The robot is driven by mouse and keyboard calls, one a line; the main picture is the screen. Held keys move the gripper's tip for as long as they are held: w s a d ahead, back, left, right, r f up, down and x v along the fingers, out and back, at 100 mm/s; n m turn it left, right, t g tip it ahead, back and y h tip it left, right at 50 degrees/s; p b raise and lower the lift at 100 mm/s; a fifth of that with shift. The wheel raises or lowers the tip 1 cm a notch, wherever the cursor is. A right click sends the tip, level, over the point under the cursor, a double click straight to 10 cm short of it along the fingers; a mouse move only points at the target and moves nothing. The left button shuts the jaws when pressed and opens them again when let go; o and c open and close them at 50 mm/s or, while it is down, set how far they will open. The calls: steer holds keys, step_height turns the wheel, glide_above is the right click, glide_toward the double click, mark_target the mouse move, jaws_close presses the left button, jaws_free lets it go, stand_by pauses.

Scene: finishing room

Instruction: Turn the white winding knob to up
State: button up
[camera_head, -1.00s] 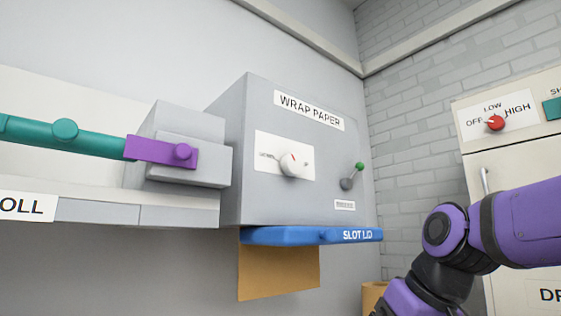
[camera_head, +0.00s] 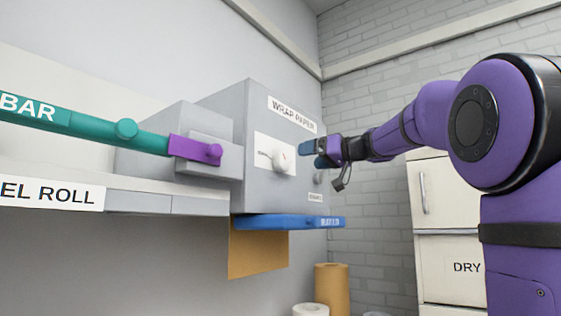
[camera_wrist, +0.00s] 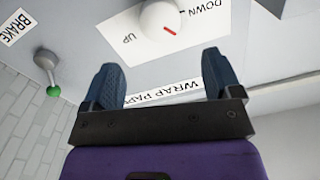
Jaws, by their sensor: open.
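The white winding knob (camera_head: 281,160) sits on a white plate on the front of the grey wrap paper box (camera_head: 218,180). It also shows in the wrist view (camera_wrist: 166,18), cut by the top edge, with UP and DOWN labels beside it. Its red mark lies on the side facing the box's WRAP PAPER label, between the two words. My gripper (camera_wrist: 161,76) is open and empty. In the wrist view its two blue fingers are spread below the knob, apart from it. In the head view my gripper (camera_head: 322,153) is just right of the knob.
The brake lever (camera_wrist: 46,68) with a green tip stands beside the knob plate in the wrist view. A blue bar (camera_head: 285,222) and brown paper (camera_head: 257,250) are below the box. A purple lever (camera_head: 196,150) and a green bar (camera_head: 85,126) are at left.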

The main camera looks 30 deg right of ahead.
mark_target(286, 161)
steer(key=x, duration=0.9)
steer(key=shift+w+a, duration=0.15)
steer(key=shift+w, duration=0.1)
steer(key=shift+c, duration=0.4)
steer(key=c, duration=0.8)
steer(key=shift+c, duration=0.2)
